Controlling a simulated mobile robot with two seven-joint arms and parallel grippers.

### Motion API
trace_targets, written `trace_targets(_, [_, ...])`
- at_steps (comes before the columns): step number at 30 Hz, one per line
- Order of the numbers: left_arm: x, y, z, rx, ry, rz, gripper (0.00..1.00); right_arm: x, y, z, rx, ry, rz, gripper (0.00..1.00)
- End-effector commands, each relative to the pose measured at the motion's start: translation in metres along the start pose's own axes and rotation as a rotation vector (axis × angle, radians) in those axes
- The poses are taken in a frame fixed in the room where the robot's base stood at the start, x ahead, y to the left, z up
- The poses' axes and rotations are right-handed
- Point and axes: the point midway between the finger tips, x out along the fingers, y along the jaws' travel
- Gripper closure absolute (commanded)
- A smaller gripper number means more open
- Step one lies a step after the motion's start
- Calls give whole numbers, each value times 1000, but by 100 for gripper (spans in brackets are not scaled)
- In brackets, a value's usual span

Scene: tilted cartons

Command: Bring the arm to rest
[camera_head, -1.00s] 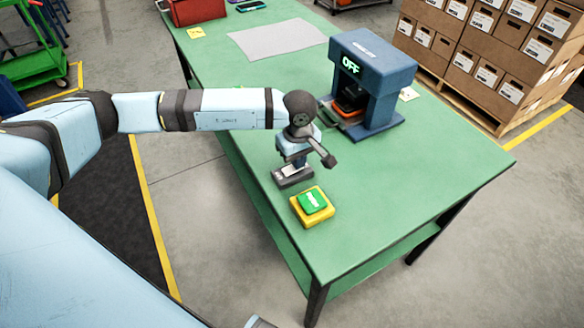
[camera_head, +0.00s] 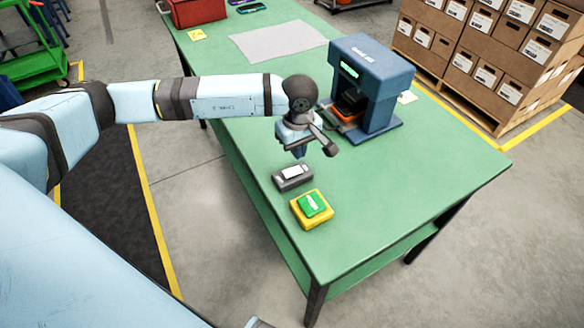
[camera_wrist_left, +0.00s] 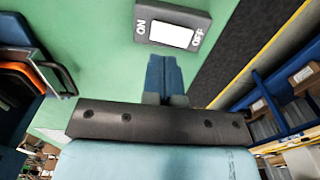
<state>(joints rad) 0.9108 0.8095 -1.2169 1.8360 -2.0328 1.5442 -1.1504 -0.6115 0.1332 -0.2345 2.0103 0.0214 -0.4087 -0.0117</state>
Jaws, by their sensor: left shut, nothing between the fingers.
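My left gripper (camera_head: 299,154) hangs over the green table (camera_head: 420,190), above and just behind a grey switch box (camera_head: 279,184). Its blue fingers are together and empty, and they also show shut in the left wrist view (camera_wrist_left: 164,74). The switch box has a white rocker and shows in the wrist view (camera_wrist_left: 143,12) with ON and OFF labels, apart from the fingertips. My right gripper does not show.
A yellow box with a green button (camera_head: 312,205) stands in front of the switch. A blue machine (camera_head: 375,75) with a lit green display stands behind, right of the gripper. A grey mat (camera_head: 275,40) and a red box (camera_head: 196,10) lie farther back. Stacked cartons (camera_head: 490,50) stand right.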

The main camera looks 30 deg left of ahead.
Motion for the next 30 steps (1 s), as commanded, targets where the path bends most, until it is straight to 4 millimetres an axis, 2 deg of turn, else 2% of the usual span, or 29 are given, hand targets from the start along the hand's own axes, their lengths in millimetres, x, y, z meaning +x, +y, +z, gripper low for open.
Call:
trace_targets(3, [-12, 0, 0, 0, 0, 0, 100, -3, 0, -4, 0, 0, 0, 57])
trace_targets(6, [-16, 0, 0, 1, 0, 0, 100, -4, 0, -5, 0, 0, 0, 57])
trace_targets(22, [-15, 0, 1, 0, -2, 0, 100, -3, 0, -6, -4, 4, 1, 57])
trace_targets(23, [-14, 0, 6, -3, -23, 3, 100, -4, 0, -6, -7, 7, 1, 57])
trace_targets(26, [-7, 2, 40, -36, -157, 21, 100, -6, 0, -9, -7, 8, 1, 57])
trace_targets(29, [-5, 4, 100, -122, -408, 43, 100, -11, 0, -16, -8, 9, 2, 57])
trace_targets(30, [-7, 4, 128, -176, -536, 46, 100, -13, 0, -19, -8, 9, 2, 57])
